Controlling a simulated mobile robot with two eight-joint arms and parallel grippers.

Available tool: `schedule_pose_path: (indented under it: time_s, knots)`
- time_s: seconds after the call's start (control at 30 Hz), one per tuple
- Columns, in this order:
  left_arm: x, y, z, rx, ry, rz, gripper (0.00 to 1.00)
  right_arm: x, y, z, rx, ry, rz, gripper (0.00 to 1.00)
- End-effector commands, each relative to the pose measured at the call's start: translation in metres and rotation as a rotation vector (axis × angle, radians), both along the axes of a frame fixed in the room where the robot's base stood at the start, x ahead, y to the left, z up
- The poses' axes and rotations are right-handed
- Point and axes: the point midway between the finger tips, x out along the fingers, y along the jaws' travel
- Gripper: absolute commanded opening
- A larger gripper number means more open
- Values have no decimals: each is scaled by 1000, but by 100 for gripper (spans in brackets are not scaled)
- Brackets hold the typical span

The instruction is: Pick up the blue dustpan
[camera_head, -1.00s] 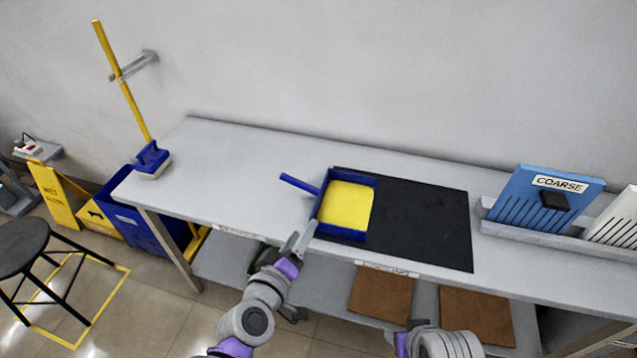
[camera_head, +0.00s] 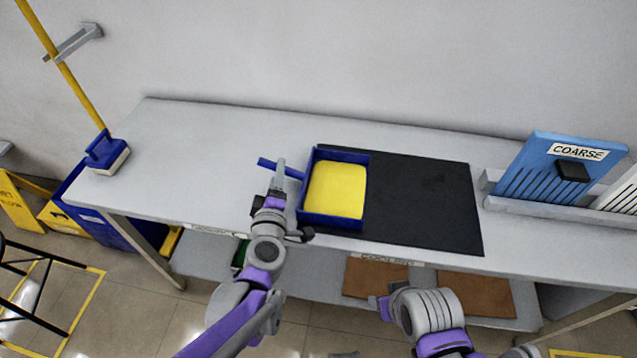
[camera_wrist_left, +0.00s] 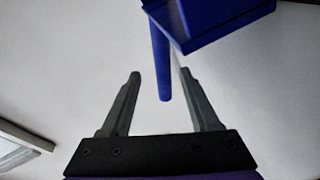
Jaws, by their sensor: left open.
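The blue dustpan (camera_head: 333,220) lies on the grey table, partly on a black mat, with a yellow filling (camera_head: 336,190) inside it. Its blue handle (camera_head: 281,168) points left. My left gripper (camera_head: 280,175) is close to the handle in the head view. In the left wrist view my left gripper (camera_wrist_left: 158,75) is open and empty. The handle (camera_wrist_left: 161,60) reaches down into the gap between its fingers, nearer the right finger. The dustpan's body (camera_wrist_left: 215,22) shows beyond the fingertips at upper right. My right gripper (camera_head: 385,307) is low in the head view, and its jaws are unclear.
The black mat (camera_head: 425,200) covers the table's middle. A blue slotted board marked COARSE (camera_head: 560,175) stands in a rack at right. A blue brush head (camera_head: 106,153) on a yellow pole stands at the left end. The table (camera_head: 200,150) left of the handle is clear.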

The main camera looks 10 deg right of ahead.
Motion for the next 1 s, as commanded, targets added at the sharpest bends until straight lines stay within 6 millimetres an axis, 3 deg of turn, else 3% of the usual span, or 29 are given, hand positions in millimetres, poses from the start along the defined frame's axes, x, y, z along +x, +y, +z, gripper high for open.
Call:
schedule_pose_path:
  time_s: [0.2, 0.5, 0.87, 1.0]
  knots:
    - [31, -3, -9, 0, 1, 0, 62, 0, 0, -6, 0, 2, 0, 56]
    - [36, -4, -9, 0, 0, -1, 62, 0, 0, -6, 0, 2, 0, 56]
    - [35, -4, -9, 0, 0, -1, 0, 0, 0, -6, 0, 2, 0, 56]
    - [35, -4, -9, 0, 0, -1, 0, 0, 0, -6, 0, 2, 0, 56]
